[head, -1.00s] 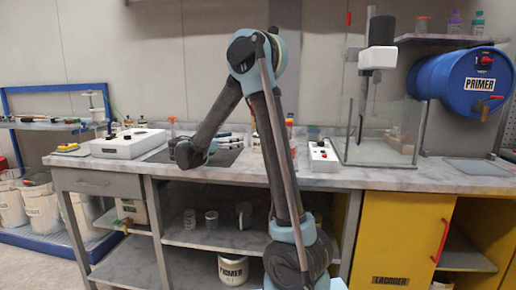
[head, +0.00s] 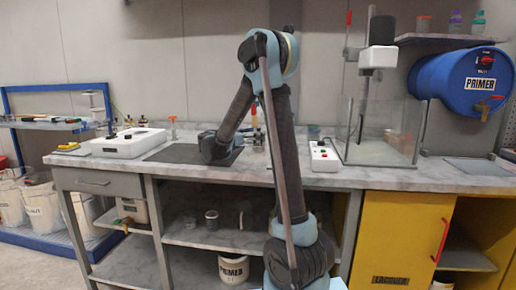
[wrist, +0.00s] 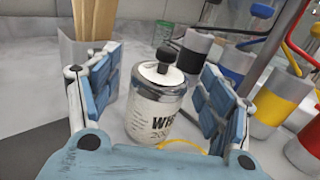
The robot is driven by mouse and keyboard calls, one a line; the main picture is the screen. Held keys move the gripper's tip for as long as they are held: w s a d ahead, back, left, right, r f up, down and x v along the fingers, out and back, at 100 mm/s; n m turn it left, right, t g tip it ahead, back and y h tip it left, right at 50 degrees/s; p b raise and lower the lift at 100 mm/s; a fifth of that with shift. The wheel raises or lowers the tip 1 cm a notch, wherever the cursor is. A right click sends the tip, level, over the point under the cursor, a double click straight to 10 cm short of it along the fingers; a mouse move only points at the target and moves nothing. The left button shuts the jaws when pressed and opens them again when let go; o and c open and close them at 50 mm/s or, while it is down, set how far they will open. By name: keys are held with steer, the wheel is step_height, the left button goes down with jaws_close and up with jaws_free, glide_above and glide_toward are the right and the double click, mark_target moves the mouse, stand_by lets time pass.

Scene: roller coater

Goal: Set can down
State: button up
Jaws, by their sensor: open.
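The can (wrist: 153,112) is white with a shiny metal shoulder, a black knob on top and a label starting "WH". In the wrist view it stands upright on the grey worktop, between the blue-padded fingers of my gripper (wrist: 160,85). The fingers are open, with a visible gap on each side of the can. In the head view my arm reaches over the workbench (head: 400,178), and my gripper and the can cannot be clearly made out behind the wrist.
A holder with wooden sticks (wrist: 85,55) stands behind the left finger. Colour-banded cups, including a yellow one (wrist: 270,105), stand close on the right. In the head view, a white-and-red switch box (head: 323,157) and a glass tank (head: 385,135) are to the right.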

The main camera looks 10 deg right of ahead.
steer(key=shift+x, duration=1)
steer(key=c, duration=1.7)
jaws_close()
steer(key=shift+r, duration=0.55)
step_height(320, 180, up, 2)
steer(key=shift+r, duration=0.15)
steer(key=shift+s+a+r, duration=0.1)
steer(key=shift+s+a, duration=0.2)
steer(key=shift+a, duration=0.35)
steer(key=v, duration=1.6)
steer(key=shift+s+a, duration=0.2)
steer(key=shift+a, duration=0.1)
